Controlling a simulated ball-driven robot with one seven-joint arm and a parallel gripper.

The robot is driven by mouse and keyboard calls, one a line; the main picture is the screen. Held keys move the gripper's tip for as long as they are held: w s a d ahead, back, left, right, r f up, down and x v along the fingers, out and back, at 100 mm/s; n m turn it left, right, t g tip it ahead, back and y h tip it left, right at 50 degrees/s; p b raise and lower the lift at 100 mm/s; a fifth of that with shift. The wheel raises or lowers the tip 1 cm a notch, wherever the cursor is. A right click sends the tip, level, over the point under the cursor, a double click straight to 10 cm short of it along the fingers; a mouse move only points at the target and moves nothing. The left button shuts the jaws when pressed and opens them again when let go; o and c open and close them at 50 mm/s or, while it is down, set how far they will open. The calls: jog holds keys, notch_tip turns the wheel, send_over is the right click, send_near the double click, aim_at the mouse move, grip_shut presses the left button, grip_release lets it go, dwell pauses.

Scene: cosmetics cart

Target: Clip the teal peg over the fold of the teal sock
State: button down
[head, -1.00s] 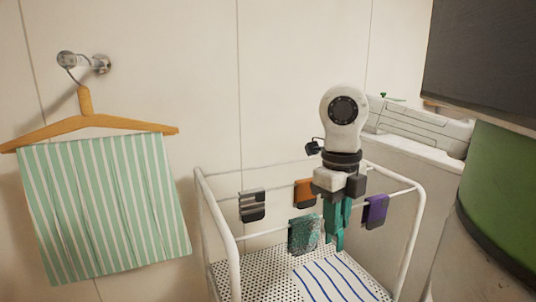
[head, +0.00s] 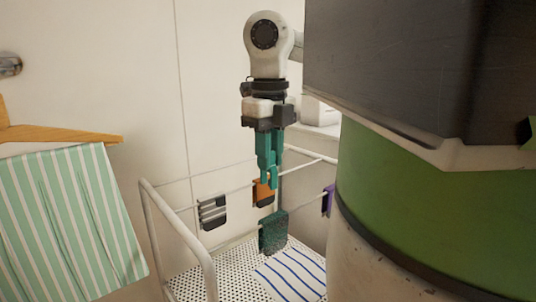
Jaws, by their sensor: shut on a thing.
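My gripper (head: 269,128) points down above the cart and is shut on the teal peg (head: 266,158). The peg hangs upright below the jaws with its legs pointing down. In the picture, its lower end is a little above the sock's fold and apart from it. I cannot tell the depth between them.
A grey-and-black sock (head: 212,213), an orange sock (head: 263,194) and a partly hidden purple sock (head: 328,200) hang on the back rail. A blue-striped cloth (head: 291,275) lies on the perforated cart floor (head: 237,270). A green-striped towel (head: 70,220) hangs at the left.

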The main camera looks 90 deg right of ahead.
aim_at(270, 218)
jog(key=shift+f+b, duration=4.6)
jog(key=shift+f, duration=0.75)
jog(key=c, duration=0.9)
grip_release()
jog(key=shift+c, duration=0.2)
jog(key=shift+r, duration=0.15)
notch_tip(270, 218, up, 11)
jog(key=shift+f, duration=0.2)
